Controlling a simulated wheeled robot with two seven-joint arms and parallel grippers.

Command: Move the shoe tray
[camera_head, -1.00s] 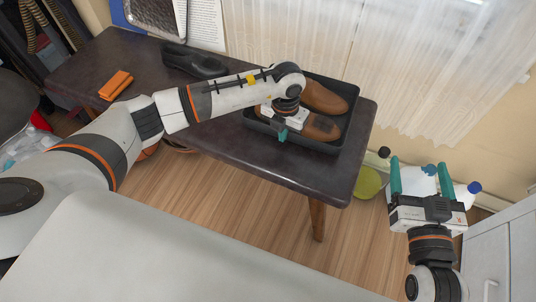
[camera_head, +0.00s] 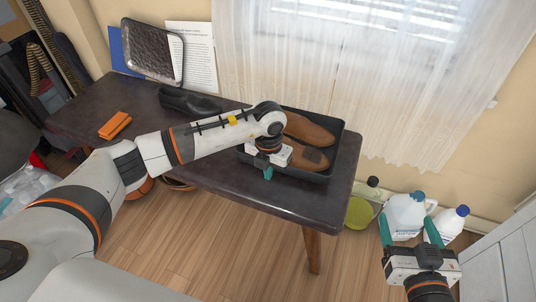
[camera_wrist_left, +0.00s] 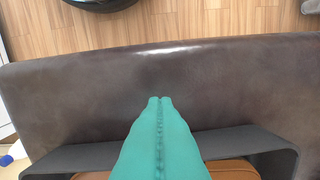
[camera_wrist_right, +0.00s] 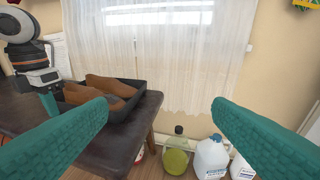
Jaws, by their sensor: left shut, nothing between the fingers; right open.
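The shoe tray (camera_head: 327,175) is a dark, low-walled tray on the right end of the dark bench (camera_head: 225,187). A pair of brown shoes (camera_head: 311,131) lies in it. My left gripper (camera_head: 268,173) is shut and empty at the tray's near side, and my arm hides part of the tray. In the left wrist view its teal fingers (camera_wrist_left: 160,100) are together above the bench top, over the tray's rim (camera_wrist_left: 240,143). My right gripper (camera_head: 410,232) is open and empty, right of the bench; the tray (camera_wrist_right: 128,108) shows between its fingers in the right wrist view.
A black shoe (camera_head: 190,102) and an orange item (camera_head: 115,125) lie on the bench's left part. A dark textured tray (camera_head: 152,52) leans at the back wall. White jugs (camera_head: 404,216) and a green-yellow bottle (camera_head: 360,211) stand on the floor right of the bench.

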